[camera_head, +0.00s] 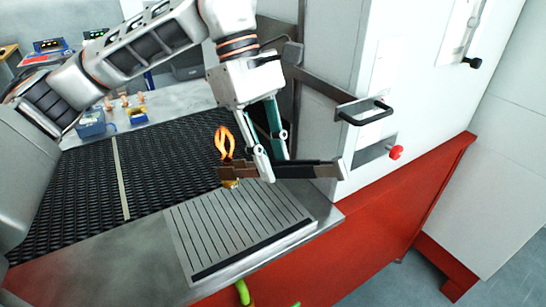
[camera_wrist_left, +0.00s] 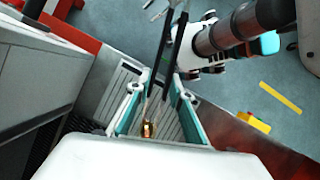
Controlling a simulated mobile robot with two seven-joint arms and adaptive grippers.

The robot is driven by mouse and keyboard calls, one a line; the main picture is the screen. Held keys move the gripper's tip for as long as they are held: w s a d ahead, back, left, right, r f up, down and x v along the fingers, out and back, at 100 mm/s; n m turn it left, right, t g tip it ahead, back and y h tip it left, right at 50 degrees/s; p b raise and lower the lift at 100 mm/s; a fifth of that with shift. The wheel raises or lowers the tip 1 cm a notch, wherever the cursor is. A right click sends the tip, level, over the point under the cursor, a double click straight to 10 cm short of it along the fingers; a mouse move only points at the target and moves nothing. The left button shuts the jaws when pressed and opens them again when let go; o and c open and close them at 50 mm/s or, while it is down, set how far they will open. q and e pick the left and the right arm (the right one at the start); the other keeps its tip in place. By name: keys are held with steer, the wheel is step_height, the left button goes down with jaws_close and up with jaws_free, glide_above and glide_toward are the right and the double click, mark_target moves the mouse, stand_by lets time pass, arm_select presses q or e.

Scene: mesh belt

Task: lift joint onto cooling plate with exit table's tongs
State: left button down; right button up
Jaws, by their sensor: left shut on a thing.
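My left gripper (camera_head: 272,160) is shut on the dark, long-armed tongs (camera_head: 300,170), which lie across its fingers. The tongs also show in the wrist view (camera_wrist_left: 163,55). A small golden joint (camera_head: 231,184) is just below the tongs' left end, by the far edge of the cooling plate. In the wrist view the joint (camera_wrist_left: 148,130) appears over the slats. I cannot tell whether the tongs grip it or whether it touches the plate. The pale slotted cooling plate (camera_head: 215,235) lies on the grey exit table. My right gripper's jaws are not clear in the wrist view.
An orange flame-like shape (camera_head: 225,142) stands above the joint. The dark mesh belt (camera_head: 75,195) lies left of the plate. A white cabinet (camera_head: 330,60) with a black handle (camera_head: 365,110) and red knob (camera_head: 396,152) stands close on the right. Most of the plate is clear.

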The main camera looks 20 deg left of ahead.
arm_select(q)
steer(key=shift+f, duration=0.1)
step_height(320, 180, down, 9)
steer(key=b, duration=0.7)
stand_by(0.4)
